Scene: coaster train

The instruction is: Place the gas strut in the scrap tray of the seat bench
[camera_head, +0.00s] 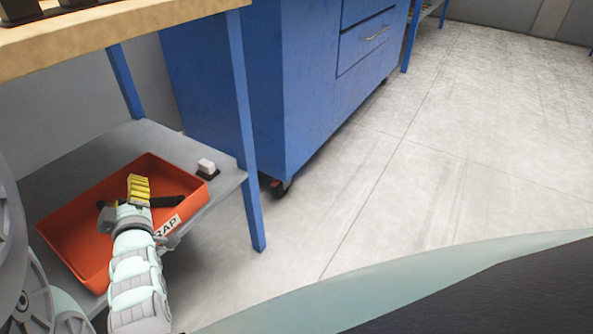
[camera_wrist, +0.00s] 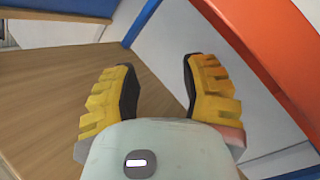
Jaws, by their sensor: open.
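The orange scrap tray (camera_head: 62,228) sits on the grey lower shelf of the bench, with a white label ending in "RAP" on its near right wall. My gripper (camera_head: 139,186), with yellow fingers, is over the tray. In the wrist view my gripper (camera_wrist: 157,68) is open, with nothing visible between the fingers. A dark rod-like thing (camera_head: 176,201), likely the gas strut, shows right of the gripper, inside the tray's outline. My gripper partly hides it, and I cannot tell whether it rests on the tray floor. An orange edge (camera_wrist: 265,50) shows in the wrist view.
A small white block on a dark base (camera_head: 206,167) stands on the shelf beside the tray. The wooden bench top (camera_head: 110,28) overhangs above, and a blue leg (camera_head: 247,150) rises at the right. A blue drawer cabinet (camera_head: 290,90) stands behind. The floor to the right is clear.

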